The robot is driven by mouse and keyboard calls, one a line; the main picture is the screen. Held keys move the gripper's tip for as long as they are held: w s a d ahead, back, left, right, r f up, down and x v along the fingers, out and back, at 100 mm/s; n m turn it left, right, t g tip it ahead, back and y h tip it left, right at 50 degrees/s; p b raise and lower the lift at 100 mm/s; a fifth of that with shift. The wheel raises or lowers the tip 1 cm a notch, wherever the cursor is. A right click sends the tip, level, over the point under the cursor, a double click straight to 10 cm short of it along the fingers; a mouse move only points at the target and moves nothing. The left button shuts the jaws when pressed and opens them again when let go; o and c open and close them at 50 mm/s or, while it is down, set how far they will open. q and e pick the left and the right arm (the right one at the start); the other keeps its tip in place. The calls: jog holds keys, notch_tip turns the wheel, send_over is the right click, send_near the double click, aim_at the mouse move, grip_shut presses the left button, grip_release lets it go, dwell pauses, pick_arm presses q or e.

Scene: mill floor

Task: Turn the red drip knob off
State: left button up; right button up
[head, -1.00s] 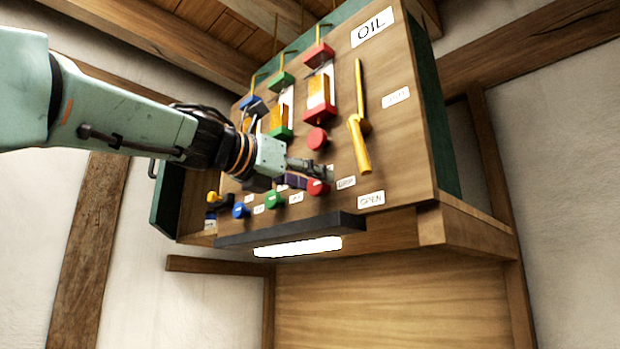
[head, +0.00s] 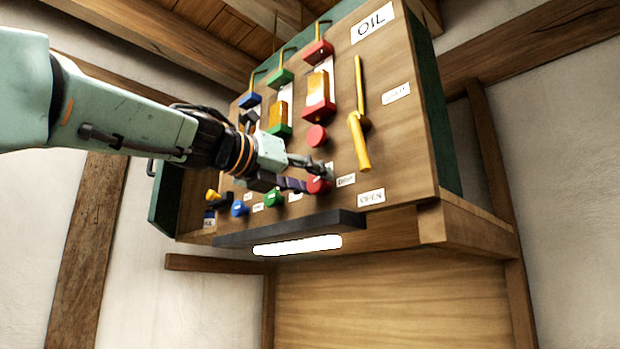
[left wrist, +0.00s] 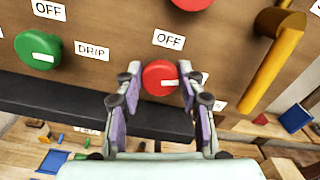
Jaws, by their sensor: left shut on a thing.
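The red drip knob (head: 318,184) is a round knob low on the wooden panel, and it also shows in the left wrist view (left wrist: 158,78). A white pointer mark on its face points right. An OFF label (left wrist: 168,40) sits above it. Another label to its right is partly hidden by a finger. My left gripper (left wrist: 160,88) is shut on the red knob, with one finger at each side; in the head view the gripper (head: 313,174) reaches it from the left. My right gripper is not in view.
A green knob (head: 275,198) and a blue knob (head: 240,208) sit left of the red one. A second red knob (head: 317,136) is above it. A yellow lever (head: 359,140) stands to the right. A dark ledge (head: 290,228) runs below the knobs.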

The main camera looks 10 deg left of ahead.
pick_arm(q)
jog(key=n, duration=0.3)
jog(key=shift+w+f+n, duration=0.1)
jog(key=shift+f+n, duration=0.2)
jog(key=shift+n, duration=0.1)
jog(key=n, duration=0.3)
jog(key=shift+n, duration=0.3)
jog(key=n, duration=0.4)
jog(key=shift+a+f, duration=0.1)
jog(key=shift+f, duration=0.05)
jog(key=shift+n, duration=1.6)
jog(key=o, duration=1.1)
jog(key=shift+o, duration=0.2)
jog(key=shift+r, duration=0.2)
